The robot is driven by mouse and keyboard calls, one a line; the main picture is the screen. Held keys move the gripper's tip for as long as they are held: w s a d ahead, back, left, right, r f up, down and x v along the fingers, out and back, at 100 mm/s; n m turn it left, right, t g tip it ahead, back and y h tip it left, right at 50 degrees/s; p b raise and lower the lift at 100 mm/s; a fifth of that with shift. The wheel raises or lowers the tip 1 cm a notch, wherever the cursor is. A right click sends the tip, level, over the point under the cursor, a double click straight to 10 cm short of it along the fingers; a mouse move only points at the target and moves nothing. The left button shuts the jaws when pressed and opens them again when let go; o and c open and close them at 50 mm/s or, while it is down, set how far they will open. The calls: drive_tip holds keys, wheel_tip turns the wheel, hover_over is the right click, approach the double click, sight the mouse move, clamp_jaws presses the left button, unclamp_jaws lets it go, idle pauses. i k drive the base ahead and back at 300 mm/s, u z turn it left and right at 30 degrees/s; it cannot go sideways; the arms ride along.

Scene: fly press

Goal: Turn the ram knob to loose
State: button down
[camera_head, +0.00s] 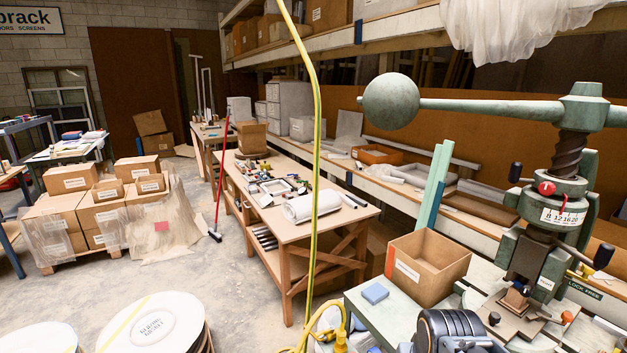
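The green fly press (541,250) stands at the right, with a ball-ended arm across its top and a thick screw below. A red knob (546,188) sits on the collar under the screw, beside a red pointer and a white number scale (563,217). Black knobs show on the press: one at the upper left (515,172) and one at the right (604,256). I cannot tell which is the ram knob; no loose marking is readable. My gripper's fingers are not in view. A dark ribbed part at the bottom edge may be my arm.
A blue block (375,293) and an open cardboard box (427,267) are on the bench left of the press. A yellow hose (317,150) hangs in front. A wooden workbench (285,232) with tools stands mid-room.

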sight(526, 291)
drive_tip(key=z, duration=1.35)
drive_tip(key=k, duration=0.2)
drive_tip(key=u, duration=0.25)
drive_tip(key=i, duration=0.25)
drive_tip(key=z, duration=0.15)
